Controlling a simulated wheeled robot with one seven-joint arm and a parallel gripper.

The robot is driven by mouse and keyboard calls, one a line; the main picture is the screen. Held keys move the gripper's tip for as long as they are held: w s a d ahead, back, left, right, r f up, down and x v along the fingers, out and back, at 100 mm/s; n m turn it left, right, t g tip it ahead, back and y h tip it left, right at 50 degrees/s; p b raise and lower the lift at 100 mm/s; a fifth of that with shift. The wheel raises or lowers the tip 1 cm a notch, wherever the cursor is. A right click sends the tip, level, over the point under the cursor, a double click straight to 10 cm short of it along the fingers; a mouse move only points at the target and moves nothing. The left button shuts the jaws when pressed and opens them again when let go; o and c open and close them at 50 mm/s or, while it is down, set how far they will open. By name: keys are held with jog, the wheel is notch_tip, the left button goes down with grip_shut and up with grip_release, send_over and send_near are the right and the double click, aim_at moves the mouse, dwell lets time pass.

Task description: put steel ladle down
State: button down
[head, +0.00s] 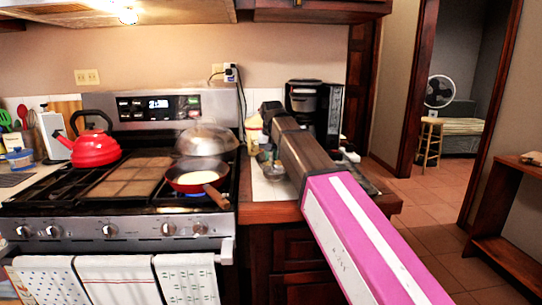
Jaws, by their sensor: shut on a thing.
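My arm reaches from the lower right toward the counter beside the stove. My gripper (270,108), at the dark far end of the arm, is over the counter in front of the back wall. It is small and partly hidden by my own arm, and its fingertips do not show clearly. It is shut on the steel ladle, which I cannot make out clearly. The tiled counter (262,190) with a wooden front edge lies below, partly covered by my arm.
A black coffee maker (305,97) stands behind my arm. The stove at left holds a red kettle (95,150), a red pan (190,180) over a lit burner and a domed metal lid (207,140). Small jars crowd the counter's back; its front left is clear.

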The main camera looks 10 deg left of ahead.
aim_at(272, 158)
jog(key=shift+f, duration=0.1)
jog(key=c, duration=1)
grip_release()
notch_tip(272, 158, up, 12)
jog(key=s, duration=0.2)
jog(key=shift+d, duration=0.25)
